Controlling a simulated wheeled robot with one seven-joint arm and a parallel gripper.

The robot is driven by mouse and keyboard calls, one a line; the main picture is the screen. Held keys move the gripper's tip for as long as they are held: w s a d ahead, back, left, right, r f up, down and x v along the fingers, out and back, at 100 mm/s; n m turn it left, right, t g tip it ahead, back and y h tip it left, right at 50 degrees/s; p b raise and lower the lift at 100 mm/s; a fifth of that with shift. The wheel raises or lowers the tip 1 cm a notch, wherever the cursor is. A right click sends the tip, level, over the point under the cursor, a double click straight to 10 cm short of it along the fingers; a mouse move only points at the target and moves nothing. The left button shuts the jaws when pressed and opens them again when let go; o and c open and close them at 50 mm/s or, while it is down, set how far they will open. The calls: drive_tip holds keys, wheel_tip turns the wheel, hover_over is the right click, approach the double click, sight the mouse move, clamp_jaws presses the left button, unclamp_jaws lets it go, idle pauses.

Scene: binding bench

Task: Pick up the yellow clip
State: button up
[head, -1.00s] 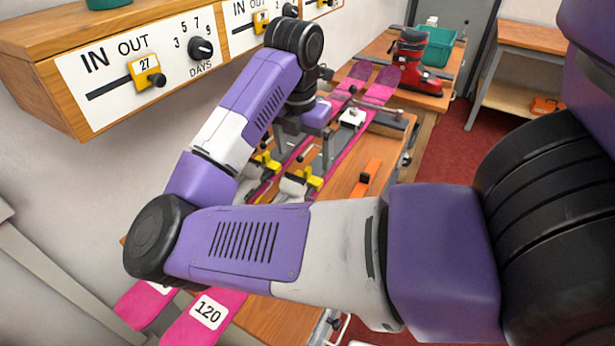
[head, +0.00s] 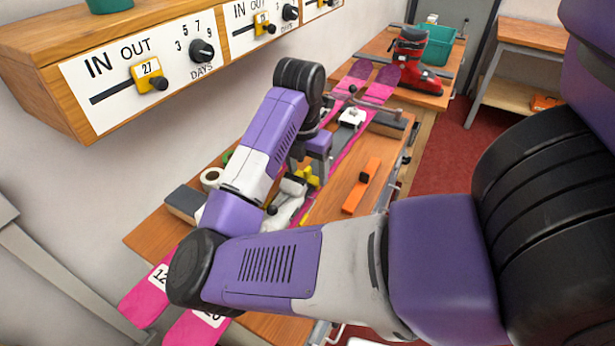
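Yellow pieces (head: 309,176) show at a white and grey ski binding (head: 287,196) on the bench, beside and partly behind my gripper. I cannot tell whether one of them is the yellow clip. Yellow sliders also sit on the wall panels, the nearest one (head: 148,75) marked 27. My gripper (head: 303,174) points down over the pink skis (head: 339,140), close to these yellow pieces. Its fingertips are small and partly hidden, so I cannot tell whether it is open or shut. My forearm covers part of the bindings and the left of the bench.
An orange bar with a black block (head: 362,185) lies on the wooden bench (head: 335,195) right of the skis. A tape roll (head: 211,178) and grey block (head: 184,202) lie left. A red boot (head: 413,62) and green bin (head: 436,46) stand at the back.

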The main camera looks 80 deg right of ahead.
drive_tip(key=c, duration=0.7)
wheel_tip(320, 180, up, 19)
drive_tip(key=b, duration=0.1)
wheel_tip(320, 180, up, 7)
drive_tip(key=p, duration=0.3)
hover_over(307, 169)
drive_tip(key=shift+d, duration=0.1)
idle(0.6)
